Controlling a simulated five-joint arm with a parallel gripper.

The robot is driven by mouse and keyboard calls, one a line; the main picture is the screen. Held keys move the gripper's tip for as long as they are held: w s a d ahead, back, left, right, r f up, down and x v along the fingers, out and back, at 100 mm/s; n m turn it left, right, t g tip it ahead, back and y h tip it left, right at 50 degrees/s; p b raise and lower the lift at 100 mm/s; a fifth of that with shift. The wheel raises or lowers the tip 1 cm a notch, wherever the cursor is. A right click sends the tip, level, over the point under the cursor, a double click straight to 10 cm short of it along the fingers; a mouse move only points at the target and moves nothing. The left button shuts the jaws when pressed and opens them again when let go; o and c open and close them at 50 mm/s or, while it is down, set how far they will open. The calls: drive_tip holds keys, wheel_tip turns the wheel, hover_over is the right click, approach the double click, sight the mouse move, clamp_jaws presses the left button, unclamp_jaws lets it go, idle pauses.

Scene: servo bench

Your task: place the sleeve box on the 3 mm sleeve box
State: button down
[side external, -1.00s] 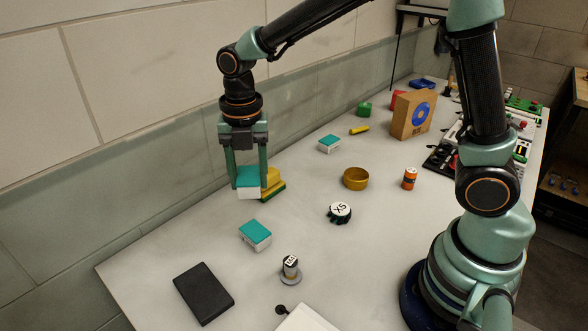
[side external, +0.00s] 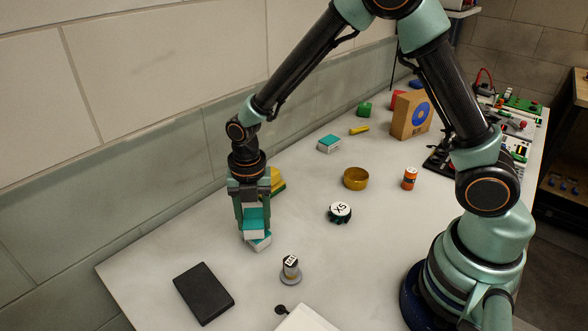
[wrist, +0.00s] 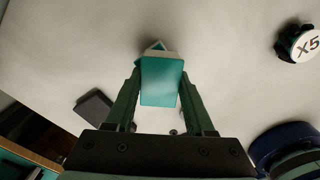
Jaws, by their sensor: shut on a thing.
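My gripper (side external: 253,215) is shut on a sleeve box (side external: 253,220) with a teal top and white lower part. The held box also shows in the wrist view (wrist: 162,84), between the fingers. Directly below it is a second teal and white box (side external: 261,243) on the table, turned at an angle to the held one and mostly covered. A corner of it shows past the held box in the wrist view (wrist: 156,48). I cannot tell whether the two touch. A third teal and white box (side external: 329,144) lies farther back. No size labels are readable on the boxes.
Yellow and green blocks (side external: 277,182) lie behind my gripper. A black slab (side external: 203,292) and a grey labelled post (side external: 290,269) are in front.

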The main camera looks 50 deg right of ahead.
sight(253, 217)
drive_tip(key=shift+f, duration=0.1)
drive_tip(key=shift+c, duration=1.3)
unclamp_jaws()
wheel_tip(253, 217, up, 12)
drive_tip(key=s+d+r+m+t, duration=0.2)
drive_tip(key=s+d+r+m, duration=0.2)
drive_tip(key=m, duration=0.9)
drive_tip(key=s+d+r+m+t, duration=0.3)
drive_tip(key=s+d+r+m, duration=0.2)
drive_tip(key=m, duration=0.9)
drive_tip(key=shift+s+d+t, duration=0.3)
drive_tip(key=shift+s+d, duration=0.45)
drive_tip(key=shift+d, duration=0.25)
